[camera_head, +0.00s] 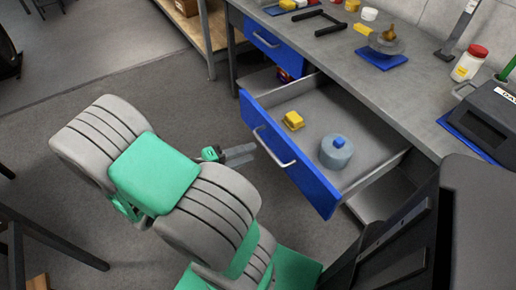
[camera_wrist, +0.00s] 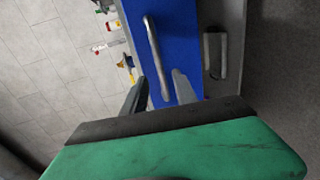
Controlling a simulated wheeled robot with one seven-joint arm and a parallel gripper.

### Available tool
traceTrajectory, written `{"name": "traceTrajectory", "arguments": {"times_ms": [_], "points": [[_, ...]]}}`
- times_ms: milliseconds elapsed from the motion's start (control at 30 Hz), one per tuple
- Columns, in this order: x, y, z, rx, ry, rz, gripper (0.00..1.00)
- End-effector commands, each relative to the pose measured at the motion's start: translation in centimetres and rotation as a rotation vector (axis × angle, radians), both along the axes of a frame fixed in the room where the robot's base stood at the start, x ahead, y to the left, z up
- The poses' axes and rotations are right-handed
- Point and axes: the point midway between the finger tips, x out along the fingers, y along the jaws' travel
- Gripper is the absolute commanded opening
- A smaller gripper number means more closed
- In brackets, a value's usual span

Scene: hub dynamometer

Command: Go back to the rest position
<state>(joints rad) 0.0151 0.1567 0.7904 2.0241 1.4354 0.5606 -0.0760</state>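My gripper (camera_head: 240,155) is in front of the open blue drawer (camera_head: 313,175), just left of its silver handle (camera_head: 272,147) in the head view. In the wrist view my gripper (camera_wrist: 158,88) has its two fingers spread apart, with the blue drawer front (camera_wrist: 177,40) and the handle (camera_wrist: 155,50) beyond them. I see nothing held between the fingers. Whether a finger touches the handle cannot be told. Inside the drawer are a yellow block (camera_head: 293,121) and a grey-blue round part (camera_head: 336,152) with a blue knob.
The grey workbench (camera_head: 410,95) above the drawer carries a white jar with a red lid (camera_head: 470,63), a dark device (camera_head: 490,112) and several small parts. A second blue drawer (camera_head: 272,45) stands farther back.

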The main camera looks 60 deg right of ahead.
Motion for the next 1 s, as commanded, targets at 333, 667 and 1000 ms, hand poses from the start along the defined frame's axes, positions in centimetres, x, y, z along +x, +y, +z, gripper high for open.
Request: {"name": "traceTrajectory", "arguments": {"times_ms": [333,667,1000], "points": [[0.2,0.4,0.1,0.0,0.0,-0.002,0.34],[7.0,6.3,2.7,0.459,-0.326,0.053,0.34],[15.5,25.5,17.5,1.187,-0.608,0.551,0.34]]}}
